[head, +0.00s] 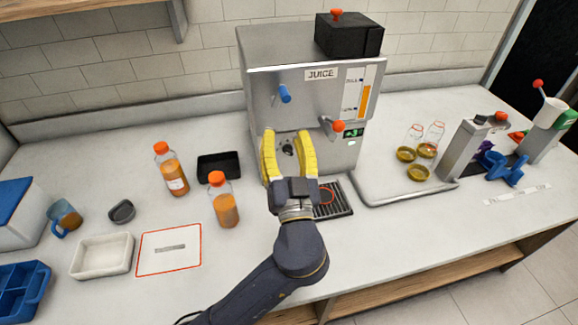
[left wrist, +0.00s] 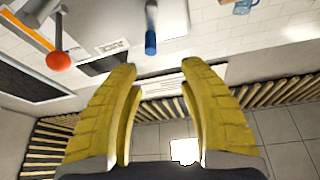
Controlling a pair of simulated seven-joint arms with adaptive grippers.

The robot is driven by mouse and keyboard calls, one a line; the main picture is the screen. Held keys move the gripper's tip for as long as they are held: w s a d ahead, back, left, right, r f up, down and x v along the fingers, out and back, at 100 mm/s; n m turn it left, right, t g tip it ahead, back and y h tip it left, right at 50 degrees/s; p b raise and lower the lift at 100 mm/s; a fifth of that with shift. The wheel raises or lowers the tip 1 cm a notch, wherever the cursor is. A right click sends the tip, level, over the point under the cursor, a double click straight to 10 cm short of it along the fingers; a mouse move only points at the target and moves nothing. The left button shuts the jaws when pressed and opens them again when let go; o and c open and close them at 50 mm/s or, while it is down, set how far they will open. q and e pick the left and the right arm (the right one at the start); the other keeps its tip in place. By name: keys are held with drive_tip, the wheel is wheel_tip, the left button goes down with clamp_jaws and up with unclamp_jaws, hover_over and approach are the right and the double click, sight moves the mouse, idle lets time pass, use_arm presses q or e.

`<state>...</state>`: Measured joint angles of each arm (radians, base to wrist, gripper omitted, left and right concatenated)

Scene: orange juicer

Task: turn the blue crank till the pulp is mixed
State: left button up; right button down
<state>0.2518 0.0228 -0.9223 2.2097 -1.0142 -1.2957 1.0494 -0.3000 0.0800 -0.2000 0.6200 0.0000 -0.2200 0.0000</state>
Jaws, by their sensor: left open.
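The steel juice machine (head: 262,60) stands at the back of the counter. The blue crank (head: 285,93) sticks out of its front, below and left of the JUICE label. My left gripper (head: 288,137) has two yellow fingers, spread apart and empty, in front of the machine and below the crank in the head view. In the left wrist view the crank's blue handle (left wrist: 151,42) shows just past the gap between the open fingertips (left wrist: 160,68), apart from both. A level gauge (head: 353,93) with orange fill is on the machine's front; the pulp itself cannot be seen.
An orange-knobbed lever (head: 338,126) sticks out right of the gripper. A drip grate (head: 332,203) lies below. Two juice bottles (head: 171,170) (head: 224,202) and a black tray (head: 218,167) stand to the left. A metal tray (head: 385,194) lies to the right.

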use_arm(q)
drive_tip(key=a+v, duration=0.1)
drive_tip(key=v, duration=0.5)
drive_tip(key=shift+s+d, duration=0.15)
drive_tip(key=shift+d, duration=0.35)
